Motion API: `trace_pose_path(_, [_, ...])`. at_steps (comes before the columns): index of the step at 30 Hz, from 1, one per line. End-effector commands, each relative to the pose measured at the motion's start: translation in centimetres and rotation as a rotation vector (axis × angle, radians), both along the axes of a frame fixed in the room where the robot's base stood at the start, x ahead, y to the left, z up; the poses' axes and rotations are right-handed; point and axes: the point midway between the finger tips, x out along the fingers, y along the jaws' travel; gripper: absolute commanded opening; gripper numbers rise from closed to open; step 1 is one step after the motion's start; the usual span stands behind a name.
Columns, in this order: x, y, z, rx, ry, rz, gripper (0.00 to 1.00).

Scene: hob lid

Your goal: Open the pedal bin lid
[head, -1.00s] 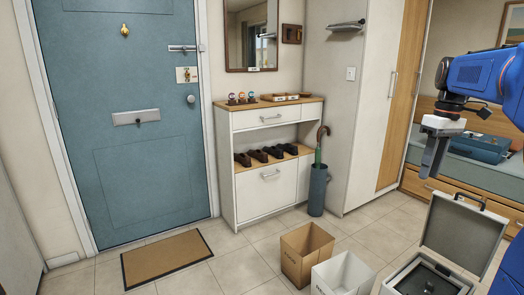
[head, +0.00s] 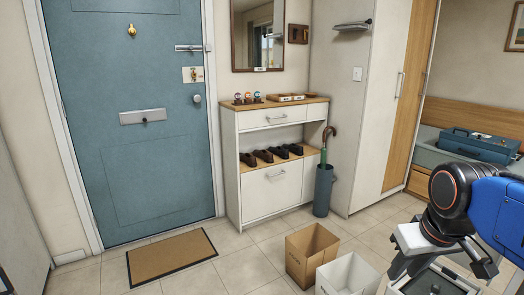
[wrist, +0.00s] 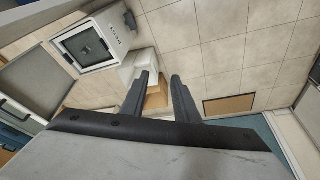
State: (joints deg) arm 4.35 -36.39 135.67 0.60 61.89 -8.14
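No thing here can be told for certain to be a pedal bin. A pale square box (wrist: 112,38) with a dark inset stands at upper left in the wrist view. A grey lid-like panel (wrist: 35,88) with a handle is beside it, raised. In the head view the box is at the bottom right, mostly hidden by my arm. My gripper (wrist: 160,77) is open, with its two dark fingers apart and nothing between them. In the head view it is low at the right, in front of the box; whether it touches the box is hidden.
A cardboard box (head: 311,252) and a white box (head: 347,275) stand on the floor left of my arm. An umbrella stand (head: 323,190) is by the shoe cabinet (head: 270,193). A doormat (head: 172,257) lies by the blue door (head: 132,120). Floor between is clear.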

Motion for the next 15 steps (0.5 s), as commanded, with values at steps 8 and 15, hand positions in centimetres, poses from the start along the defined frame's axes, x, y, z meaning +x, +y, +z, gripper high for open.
trace_pose_path(8, [-4.0,1.6,-4.6,0.029,-0.074,-0.044,0.28])
trace_pose_path(15, [-4.6,1.8,-5.4,0.037,-0.087,-0.054,0.00])
